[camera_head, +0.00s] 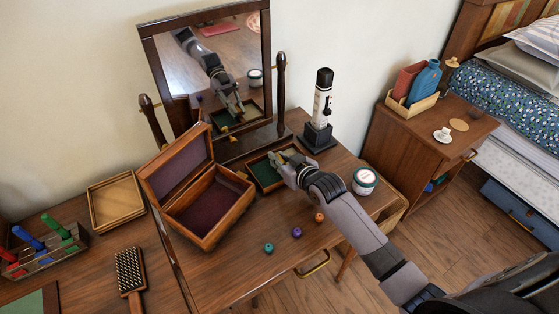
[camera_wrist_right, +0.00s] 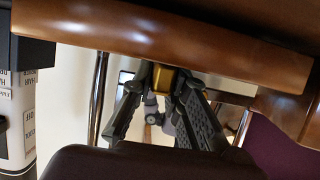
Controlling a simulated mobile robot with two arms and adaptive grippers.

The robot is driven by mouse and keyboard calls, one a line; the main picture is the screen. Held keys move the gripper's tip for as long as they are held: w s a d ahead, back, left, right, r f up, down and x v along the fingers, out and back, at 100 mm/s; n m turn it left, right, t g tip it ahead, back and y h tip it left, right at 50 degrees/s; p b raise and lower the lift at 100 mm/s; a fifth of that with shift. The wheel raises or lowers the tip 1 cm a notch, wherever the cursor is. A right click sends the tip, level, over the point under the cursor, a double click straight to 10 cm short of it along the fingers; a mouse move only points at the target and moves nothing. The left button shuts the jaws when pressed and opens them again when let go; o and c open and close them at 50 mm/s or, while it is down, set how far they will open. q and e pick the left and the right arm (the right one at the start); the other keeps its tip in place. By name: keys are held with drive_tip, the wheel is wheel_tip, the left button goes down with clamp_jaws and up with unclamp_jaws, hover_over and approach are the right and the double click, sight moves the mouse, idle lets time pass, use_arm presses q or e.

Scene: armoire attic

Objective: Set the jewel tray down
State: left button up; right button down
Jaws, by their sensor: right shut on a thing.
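The jewel tray (camera_head: 266,174), a shallow wooden tray with a green lining, is on or just above the dressing table (camera_head: 255,235), between the open jewelry box (camera_head: 208,212) and my right arm. I cannot tell whether its underside touches the tabletop. My right gripper (camera_head: 277,160) is at the tray's far right part and covers some of it. In the right wrist view the fingers are shut on a small brass piece (camera_wrist_right: 163,78) beside a wooden rim (camera_wrist_right: 160,38). The tray looks empty where it shows. My left gripper is not in view.
A mirror (camera_head: 205,60) stands behind the tray. A black-and-white upright device (camera_head: 322,100) on a black base stands right of it.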

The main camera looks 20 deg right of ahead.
drive_tip(key=shift+f, duration=0.2)
drive_tip(key=shift+f, duration=0.2)
drive_tip(key=c, duration=1.6)
unclamp_jaws()
drive_tip(key=shift+o, duration=0.2)
